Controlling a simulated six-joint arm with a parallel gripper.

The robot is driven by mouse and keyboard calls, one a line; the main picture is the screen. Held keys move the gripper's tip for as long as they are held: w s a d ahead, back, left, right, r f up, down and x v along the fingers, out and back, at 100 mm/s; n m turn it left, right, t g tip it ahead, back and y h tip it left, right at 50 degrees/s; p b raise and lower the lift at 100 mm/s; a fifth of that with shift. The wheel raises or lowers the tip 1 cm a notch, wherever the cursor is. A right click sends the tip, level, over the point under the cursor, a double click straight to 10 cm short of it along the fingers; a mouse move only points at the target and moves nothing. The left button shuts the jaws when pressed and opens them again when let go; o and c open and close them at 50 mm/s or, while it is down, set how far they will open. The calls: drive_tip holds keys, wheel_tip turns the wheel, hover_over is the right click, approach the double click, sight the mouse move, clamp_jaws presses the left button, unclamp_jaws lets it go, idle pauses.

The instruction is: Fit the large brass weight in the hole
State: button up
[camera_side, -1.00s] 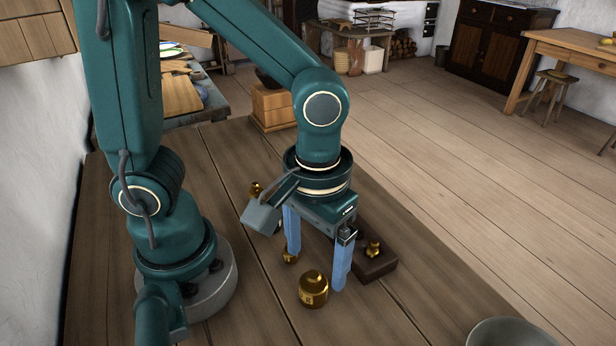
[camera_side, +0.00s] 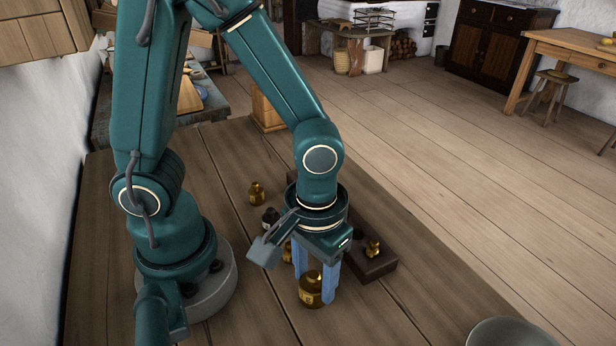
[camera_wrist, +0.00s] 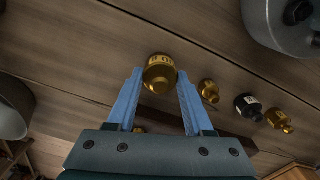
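The large brass weight (camera_side: 309,292), a squat cylinder with a knob, stands on the wooden table in front of the dark wooden block (camera_side: 376,269). My gripper (camera_side: 315,284) points down with its blue fingers on either side of this weight. In the wrist view the fingertips (camera_wrist: 160,76) lie along both sides of the large weight (camera_wrist: 159,66), with no clear gap. The weight seems still at table level. A small brass weight (camera_side: 374,248) sits in the block. A dark spot beside it looks like a hole; my gripper hides part of the block.
A brass weight (camera_side: 256,194), a black weight (camera_side: 270,217) and another brass weight (camera_side: 287,253) stand in a row left of my gripper. A grey bowl (camera_side: 510,333) is at the front right. The table's front middle is clear.

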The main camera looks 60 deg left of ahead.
sight(316, 273)
clamp_jaws()
drive_tip(key=shift+r, duration=0.1)
drive_tip(key=shift+r, duration=0.5)
wheel_tip(316, 273, up, 3)
drive_tip(key=shift+w+r, duration=0.1)
drive_tip(key=shift+r, duration=0.05)
drive_tip(key=a+r, duration=0.6)
drive_tip(key=a, duration=0.5)
drive_tip(key=w+a, duration=1)
drive_tip(key=a, duration=0.1)
drive_tip(key=shift+w+a, duration=0.3)
drive_tip(key=shift+w, duration=0.1)
